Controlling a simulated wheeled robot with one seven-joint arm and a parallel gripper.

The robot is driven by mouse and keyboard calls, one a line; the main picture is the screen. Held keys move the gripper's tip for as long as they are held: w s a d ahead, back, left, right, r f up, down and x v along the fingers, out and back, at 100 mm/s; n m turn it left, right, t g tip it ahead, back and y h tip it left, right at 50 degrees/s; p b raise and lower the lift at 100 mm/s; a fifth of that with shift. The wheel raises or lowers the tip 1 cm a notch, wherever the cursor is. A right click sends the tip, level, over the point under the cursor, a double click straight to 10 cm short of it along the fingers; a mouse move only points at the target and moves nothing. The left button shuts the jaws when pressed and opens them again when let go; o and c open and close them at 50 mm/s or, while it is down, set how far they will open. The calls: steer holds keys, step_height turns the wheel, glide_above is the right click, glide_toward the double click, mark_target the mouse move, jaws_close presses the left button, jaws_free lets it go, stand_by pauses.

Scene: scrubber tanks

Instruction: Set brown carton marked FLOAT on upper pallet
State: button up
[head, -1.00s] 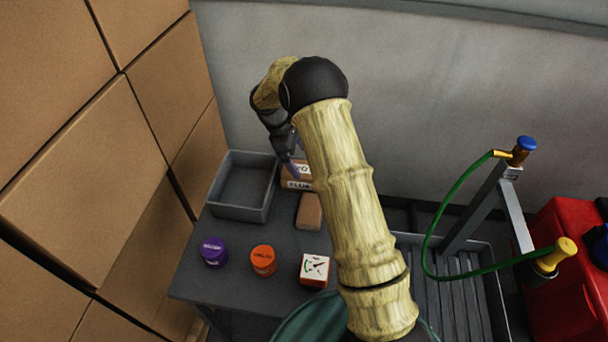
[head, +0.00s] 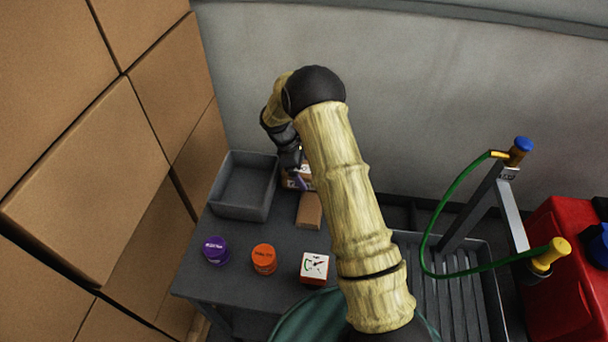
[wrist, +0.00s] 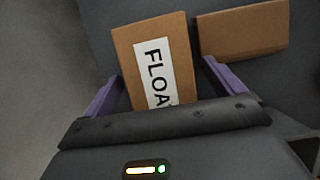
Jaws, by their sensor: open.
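The brown carton marked FLOAT (wrist: 180,50) lies between my gripper's two purple fingers in the wrist view, its white label facing the camera. My gripper (wrist: 163,70) is open, with one finger on each side of the carton; I cannot tell if either touches it. In the head view my gripper (head: 299,182) is low over the back of the grey table (head: 235,275), and mostly hides the carton there. I cannot make out an upper pallet for certain in either view.
A plain brown block (head: 310,211) lies close to the carton. A grey bin (head: 243,212) is to the left. A purple jar (head: 215,250), an orange jar (head: 264,258) and a gauge box (head: 314,267) stand in front. A green hose (head: 432,220) hangs at right.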

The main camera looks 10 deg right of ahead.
steer(key=shift+f, duration=0.25)
stand_by(0.7)
steer(key=c, duration=1.4)
steer(key=shift+o, duration=0.2)
steer(key=shift+r, duration=0.1)
step_height(320, 180, up, 10)
steer(key=shift+r+b, duration=0.2)
steer(key=shift+b, duration=0.65)
steer(key=shift+f, duration=0.1)
